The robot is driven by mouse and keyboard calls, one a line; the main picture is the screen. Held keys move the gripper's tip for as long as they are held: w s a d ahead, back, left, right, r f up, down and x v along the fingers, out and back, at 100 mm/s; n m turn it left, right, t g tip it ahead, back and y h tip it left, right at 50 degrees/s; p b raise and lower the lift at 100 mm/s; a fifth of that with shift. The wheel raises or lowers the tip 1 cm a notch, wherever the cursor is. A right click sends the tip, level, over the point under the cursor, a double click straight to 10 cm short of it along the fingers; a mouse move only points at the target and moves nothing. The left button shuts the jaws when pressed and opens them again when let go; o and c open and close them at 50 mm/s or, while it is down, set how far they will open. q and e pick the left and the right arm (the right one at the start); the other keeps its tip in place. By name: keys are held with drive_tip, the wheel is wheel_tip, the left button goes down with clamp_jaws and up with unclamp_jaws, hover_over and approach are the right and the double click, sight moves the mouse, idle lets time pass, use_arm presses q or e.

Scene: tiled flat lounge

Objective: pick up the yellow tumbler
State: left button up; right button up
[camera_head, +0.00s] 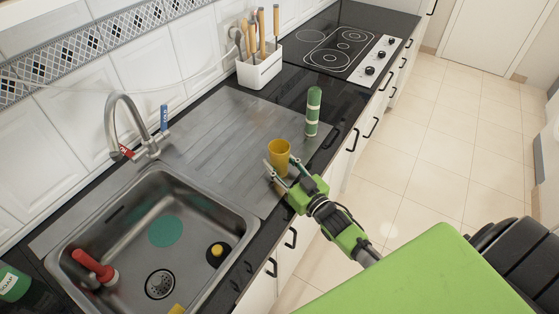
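The yellow tumbler (279,152) stands upright on the steel drainboard (215,125), near its right edge. My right gripper (279,163) comes in from the lower right, with its two thin fingers spread apart at the tumbler's lower part, one on each side. The fingers look open; whether either touches the tumbler I cannot tell. The tumbler's base is partly hidden by the gripper. My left gripper is not in view.
A green and white cylinder (313,112) stands just behind the tumbler. A white utensil holder (260,68) and the hob (345,48) are farther back. The sink (160,235), holding a red-handled plunger (95,267), is at left. Open tiled floor (440,150) lies right.

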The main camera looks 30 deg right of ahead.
sight(287, 153)
drive_tip(key=shift+r, duration=0.15)
drive_tip(key=shift+r, duration=1)
drive_tip(key=s+r, duration=0.1)
drive_tip(key=r, duration=0.1)
drive_tip(key=s+r, duration=0.4)
drive_tip(key=r, duration=0.1)
drive_tip(key=shift+s+a, duration=0.1)
drive_tip(key=shift+a, duration=0.15)
drive_tip(key=s+r+b, duration=0.2)
drive_tip(key=s+r, duration=0.1)
drive_tip(key=s, duration=0.5)
drive_tip(key=shift+s+a+r, duration=0.3)
drive_tip(key=shift+a+r, duration=0.05)
drive_tip(key=shift+a, duration=0.05)
